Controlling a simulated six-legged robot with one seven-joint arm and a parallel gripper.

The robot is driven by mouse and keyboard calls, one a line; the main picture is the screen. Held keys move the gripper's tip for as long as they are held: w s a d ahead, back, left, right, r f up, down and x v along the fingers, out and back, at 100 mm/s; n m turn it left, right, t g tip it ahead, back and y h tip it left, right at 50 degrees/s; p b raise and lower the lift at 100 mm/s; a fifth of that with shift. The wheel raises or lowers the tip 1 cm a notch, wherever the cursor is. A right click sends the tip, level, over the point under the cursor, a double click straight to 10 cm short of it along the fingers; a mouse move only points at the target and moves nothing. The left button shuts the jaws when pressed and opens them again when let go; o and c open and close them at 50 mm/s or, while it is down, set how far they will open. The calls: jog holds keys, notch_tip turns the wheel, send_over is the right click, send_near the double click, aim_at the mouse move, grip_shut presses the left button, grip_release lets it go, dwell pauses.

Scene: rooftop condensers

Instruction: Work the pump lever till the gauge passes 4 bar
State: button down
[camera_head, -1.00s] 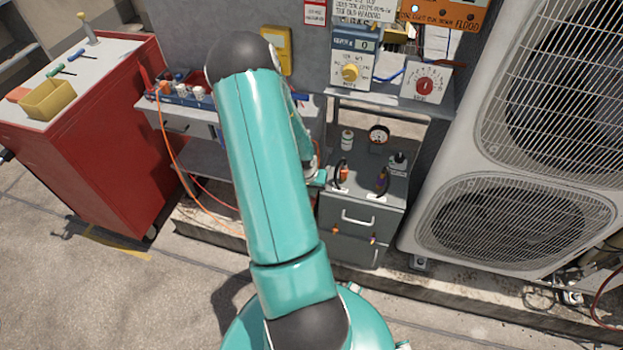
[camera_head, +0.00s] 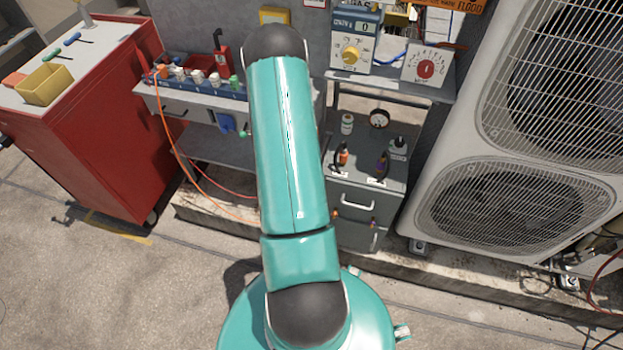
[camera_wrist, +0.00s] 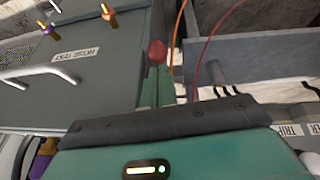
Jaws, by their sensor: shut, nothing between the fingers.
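A small round gauge (camera_head: 379,118) with a white face stands at the back of the grey cabinet top in the head view; its needle is too small to read. My gripper (camera_wrist: 157,76) is shut and empty in the wrist view, beside the grey cabinet labelled HOSE TEST. A red knob (camera_wrist: 157,52) shows just beyond my fingertips; I cannot tell whether they touch it or whether it is the pump lever's end. No lever shaft is clear. In the head view my arm hides my gripper and this spot.
The grey cabinet (camera_head: 362,202) has a handle and brass fittings. Bottles stand on its top. A red tool cabinet (camera_head: 90,130) is at left, condenser units (camera_head: 445,180) at right. Orange hose (camera_wrist: 177,45) and red hose (camera_wrist: 203,60) run near my gripper. Floor in front is clear.

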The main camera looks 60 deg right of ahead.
notch_tip(320, 180, down, 5)
jog(key=shift+w+d+r+h, duration=0.1)
jog(key=shift+h, duration=1)
jog(key=shift+d+f+h, duration=0.2)
jog(key=shift+f+h, duration=0.2)
jog(key=shift+f, duration=0.3)
